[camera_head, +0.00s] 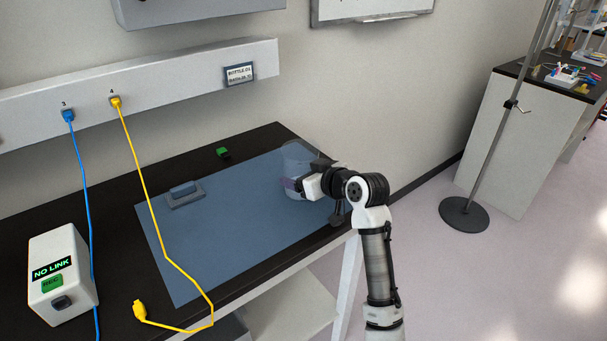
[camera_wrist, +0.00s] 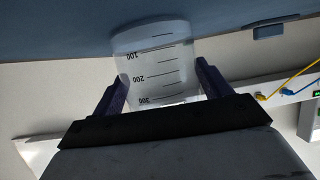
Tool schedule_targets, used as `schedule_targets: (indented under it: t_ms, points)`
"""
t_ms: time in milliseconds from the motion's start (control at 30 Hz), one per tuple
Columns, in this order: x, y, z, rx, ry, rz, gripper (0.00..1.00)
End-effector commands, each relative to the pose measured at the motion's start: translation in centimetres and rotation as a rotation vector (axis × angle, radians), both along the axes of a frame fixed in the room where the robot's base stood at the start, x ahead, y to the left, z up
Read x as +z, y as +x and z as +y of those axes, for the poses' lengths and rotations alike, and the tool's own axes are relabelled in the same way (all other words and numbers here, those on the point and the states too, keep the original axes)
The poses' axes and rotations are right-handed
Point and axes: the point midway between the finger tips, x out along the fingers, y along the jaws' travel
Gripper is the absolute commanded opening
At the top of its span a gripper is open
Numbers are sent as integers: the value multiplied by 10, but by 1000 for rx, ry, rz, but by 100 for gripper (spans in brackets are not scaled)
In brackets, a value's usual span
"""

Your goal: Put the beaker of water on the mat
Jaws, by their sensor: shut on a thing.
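The beaker (camera_head: 297,160) is a clear glass vessel at the right end of the blue mat (camera_head: 225,225). In the wrist view the beaker (camera_wrist: 158,65) shows printed marks of 100, 200 and 300, and it sits between two dark purple fingers. My gripper (camera_head: 292,185) is shut on the beaker from the right side. The gripper also shows in the wrist view (camera_wrist: 160,88). The beaker looks upright over the mat's right part; I cannot tell whether its base touches the mat. The water in it is hard to make out.
A grey block-like object (camera_head: 185,195) lies on the mat's left part. A small green object (camera_head: 222,153) is behind the mat. A yellow cable (camera_head: 160,230) crosses the mat's left side. A white "NO LINK" box (camera_head: 62,285) stands at left. The mat's middle is clear.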

Motion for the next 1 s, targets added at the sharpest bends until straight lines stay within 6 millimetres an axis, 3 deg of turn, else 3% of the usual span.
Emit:
schedule_targets:
  t_ms: [33,67,233,600,1000]
  points:
    - [-3,0,0,0,1,-1,30]
    - [-3,0,0,0,0,0,78]
    - [-2,0,0,0,0,1,99]
    - [2,-1,-1,-1,0,0,99]
    - [29,-59,-48,-4,-1,-5,99]
